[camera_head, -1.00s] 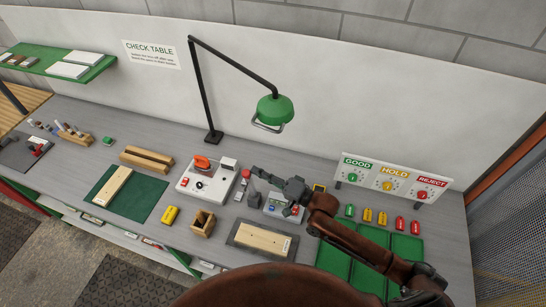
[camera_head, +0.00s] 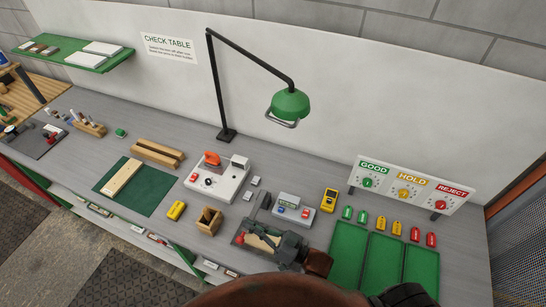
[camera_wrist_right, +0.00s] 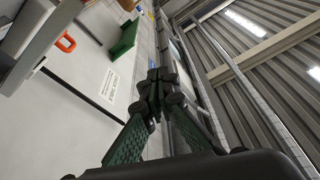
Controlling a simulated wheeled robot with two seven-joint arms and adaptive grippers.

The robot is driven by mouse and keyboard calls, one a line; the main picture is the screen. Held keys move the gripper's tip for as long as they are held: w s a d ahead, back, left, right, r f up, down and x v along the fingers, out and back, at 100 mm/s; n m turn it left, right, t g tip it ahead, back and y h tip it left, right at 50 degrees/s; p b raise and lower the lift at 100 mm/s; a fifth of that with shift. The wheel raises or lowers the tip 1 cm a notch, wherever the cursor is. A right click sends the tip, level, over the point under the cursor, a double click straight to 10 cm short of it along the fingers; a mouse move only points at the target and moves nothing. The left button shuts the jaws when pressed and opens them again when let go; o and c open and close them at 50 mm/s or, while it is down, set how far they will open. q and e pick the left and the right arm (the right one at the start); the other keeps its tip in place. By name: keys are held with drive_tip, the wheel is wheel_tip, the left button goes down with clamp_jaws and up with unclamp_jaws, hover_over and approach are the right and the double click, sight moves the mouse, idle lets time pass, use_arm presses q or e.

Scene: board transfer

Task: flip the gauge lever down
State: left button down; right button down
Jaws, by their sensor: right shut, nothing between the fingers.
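The gauge (camera_head: 228,185) is a white box in the middle of the table in the head view, with an orange lever (camera_head: 212,158) at its back and a dark dial on its front. The lever's exact tilt is too small to tell. My right gripper (camera_head: 263,201) is shut and empty, to the right of the gauge and apart from it. The wrist view also shows its closed fingertips (camera_wrist_right: 155,84). An orange loop (camera_wrist_right: 66,43) shows at upper left there; I cannot tell if it is the lever. My left gripper is not in view.
A green lamp (camera_head: 290,104) stands behind. A wooden holder (camera_head: 209,221) and yellow block (camera_head: 176,210) sit in front of the gauge. A small meter box (camera_head: 292,207) and yellow device (camera_head: 329,200) are to the right, near green trays (camera_head: 385,262). My right arm covers part of a board.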

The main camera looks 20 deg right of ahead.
drive_tip(key=f+n, duration=0.1)
drive_tip(key=s+a+f+n+b, duration=0.1)
drive_tip(key=f+n+y+b, duration=0.1)
drive_tip(key=f, duration=0.1)
drive_tip(key=shift+s+a+f+g, duration=0.1)
drive_tip(key=shift+s+a+g, duration=0.1)
drive_tip(key=shift+a+g, duration=0.1)
drive_tip(key=shift+d, duration=0.1)
drive_tip(key=s+d+r, duration=0.1)
drive_tip(key=s+d, duration=0.7)
drive_tip(key=shift+d+r+p, duration=0.2)
drive_tip(key=shift+p, duration=0.15)
idle(0.3)
idle(0.5)
